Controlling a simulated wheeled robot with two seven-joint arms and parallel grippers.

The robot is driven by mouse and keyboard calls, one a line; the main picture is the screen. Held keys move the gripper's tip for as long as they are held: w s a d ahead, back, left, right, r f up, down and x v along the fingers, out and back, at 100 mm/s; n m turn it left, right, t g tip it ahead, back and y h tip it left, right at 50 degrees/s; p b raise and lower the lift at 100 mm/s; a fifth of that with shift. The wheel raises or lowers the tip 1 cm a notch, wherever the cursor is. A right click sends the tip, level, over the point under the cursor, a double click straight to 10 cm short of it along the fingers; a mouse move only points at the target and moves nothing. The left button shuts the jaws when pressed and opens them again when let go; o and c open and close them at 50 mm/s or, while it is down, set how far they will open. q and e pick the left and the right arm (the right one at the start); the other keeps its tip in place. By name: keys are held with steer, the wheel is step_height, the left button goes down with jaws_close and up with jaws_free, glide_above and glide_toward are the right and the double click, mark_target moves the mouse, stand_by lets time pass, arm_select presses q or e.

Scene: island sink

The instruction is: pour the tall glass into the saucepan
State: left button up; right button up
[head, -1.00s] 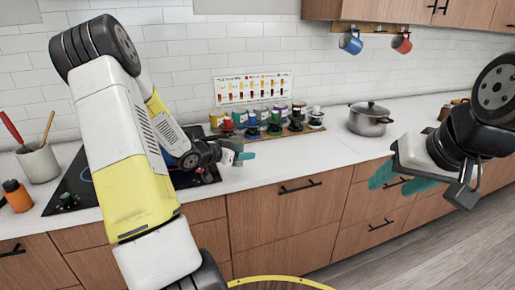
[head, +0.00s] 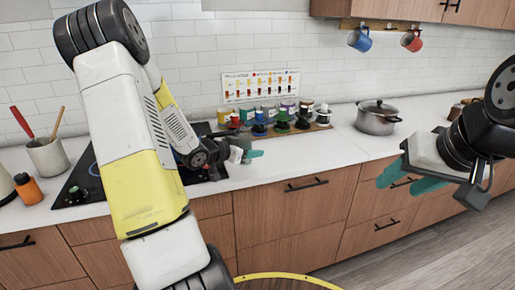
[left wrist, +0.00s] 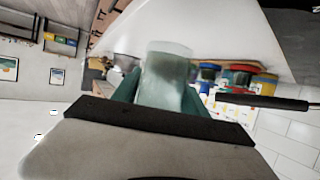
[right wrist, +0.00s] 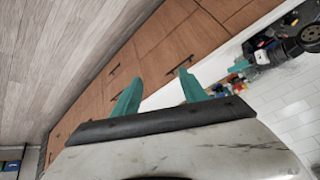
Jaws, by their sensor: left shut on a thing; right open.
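My left gripper (head: 248,155) is shut on the tall glass (left wrist: 166,82), a clear, greenish glass between its teal fingers in the left wrist view. In the head view the glass (head: 237,151) is small and partly hidden by the gripper, over the counter just right of the cooktop. I cannot tell its exact tilt. No open saucepan shows clearly; my left arm hides much of the cooktop. A long black handle (left wrist: 262,102) shows in the left wrist view. My right gripper (head: 405,180) is open and empty in front of the drawers; its fingers show in the right wrist view (right wrist: 155,88).
A lidded steel pot (head: 377,118) stands on the right counter. Several colored jars (head: 282,116) stand at the wall behind the glass. A utensil crock (head: 47,155) and an orange bottle (head: 28,188) stand left of the cooktop (head: 85,185). The counter right of my left gripper is clear.

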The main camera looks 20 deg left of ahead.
arm_select(q)
steer(key=s+d+r+n+y, duration=0.1)
steer(key=s+d+r+y, duration=0.1)
steer(key=d, duration=0.6)
steer(key=shift+s+d+r+n+t, duration=0.3)
steer(key=shift+s+r+n, duration=0.1)
steer(key=shift+s+r, duration=0.35)
